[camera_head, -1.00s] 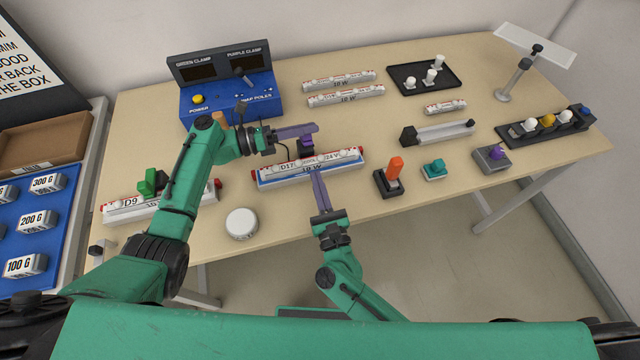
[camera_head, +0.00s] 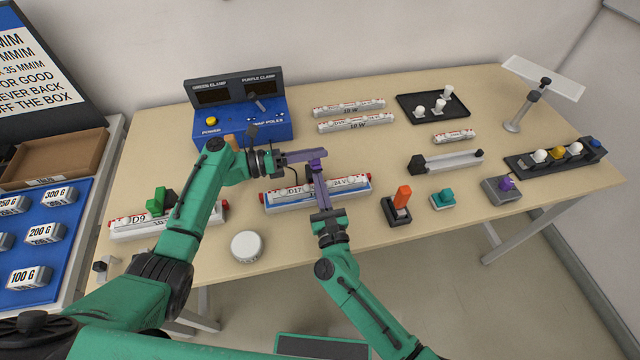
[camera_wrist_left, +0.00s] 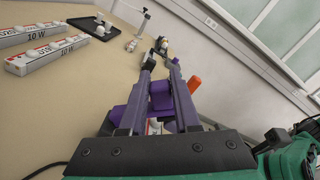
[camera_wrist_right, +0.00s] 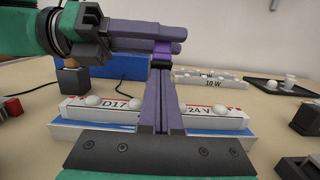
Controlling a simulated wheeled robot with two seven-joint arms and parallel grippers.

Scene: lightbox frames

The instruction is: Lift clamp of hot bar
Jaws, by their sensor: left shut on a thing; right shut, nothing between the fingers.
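The bar marked D17 and 24 V (camera_head: 352,189) lies on the table, white with red ends on a blue base. The purple clamp (camera_wrist_left: 161,97) is at its middle, between the fingers of my left gripper (camera_head: 322,155), which is shut on it. In the head view the clamp is mostly hidden behind fingers. My right gripper (camera_head: 316,165) is shut and empty; its fingers reach over the bar from the front, with tips close to the clamp. I cannot tell whether they touch it. A green clamp (camera_head: 157,203) stands on the D9 bar (camera_head: 128,230) at the left.
The blue power box (camera_head: 272,127) stands behind the left gripper. A round white piece (camera_head: 247,247) lies in front of the bar. An orange switch (camera_head: 402,197) and a teal piece (camera_head: 442,198) are to the right. Two more bars (camera_head: 355,123) lie farther back.

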